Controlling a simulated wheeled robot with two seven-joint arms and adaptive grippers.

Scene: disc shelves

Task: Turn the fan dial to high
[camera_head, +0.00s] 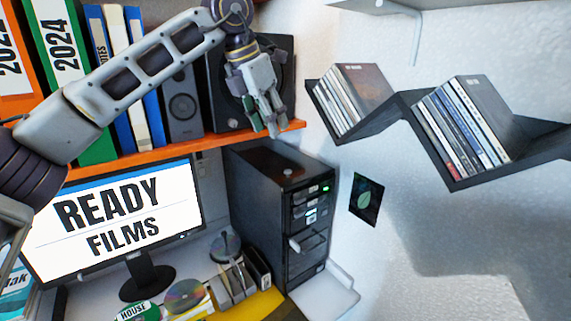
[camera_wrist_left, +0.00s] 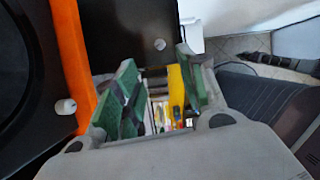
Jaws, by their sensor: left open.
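A small white knob (camera_head: 287,173) stands on the top of the black computer tower (camera_head: 253,215); it also shows in the left wrist view (camera_wrist_left: 159,44), just beyond my fingers. A second white knob (camera_head: 233,123) is on the front of the black speaker (camera_head: 216,88), and shows at the left in the wrist view (camera_wrist_left: 65,107). No label or dial setting is readable on either. My left gripper (camera_head: 268,128) hangs pointing down in front of the speaker, above the tower. Its fingers (camera_wrist_left: 161,88) are apart with nothing between them. My right gripper is not in view.
An orange shelf (camera_head: 190,146) holds binders (camera_head: 55,50) and the speaker close beside my gripper. A monitor (camera_head: 120,215) stands below it. Wall shelves with disc cases (camera_head: 465,125) are at the right. The space above the tower's top is clear.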

